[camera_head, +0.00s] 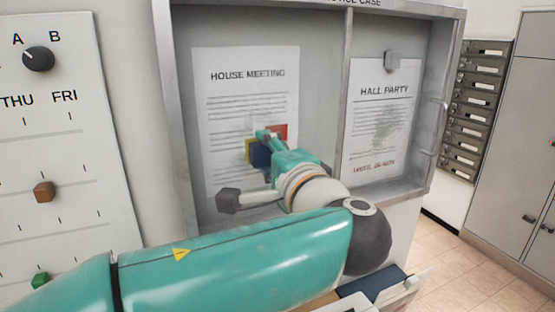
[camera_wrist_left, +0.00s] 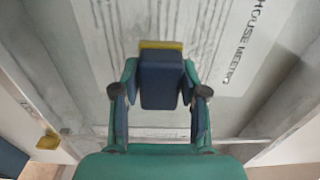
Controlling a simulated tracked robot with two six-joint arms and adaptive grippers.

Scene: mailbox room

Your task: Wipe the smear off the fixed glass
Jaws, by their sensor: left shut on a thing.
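A grey notice case (camera_head: 350,85) hangs on the wall with two panes. The left pane has a HOUSE MEETING sheet (camera_head: 228,100) behind it; the right pane has a HALL PARTY sheet (camera_head: 365,110). A grey smudge (camera_head: 391,127) shows over the right sheet; I cannot tell whether it lies on the glass. My left gripper (camera_head: 262,140) is in front of the left pane, shut on a dark blue block (camera_wrist_left: 161,80) with a yellow edge (camera_wrist_left: 161,45). The block is at or close to the left pane; contact is unclear. My right gripper is not in view.
A board with a knob (camera_head: 38,59) and sliders stands at the left. Mail slots (camera_head: 478,100) and a grey cabinet (camera_head: 515,150) are at the right. Tiled floor (camera_head: 450,265) lies open there.

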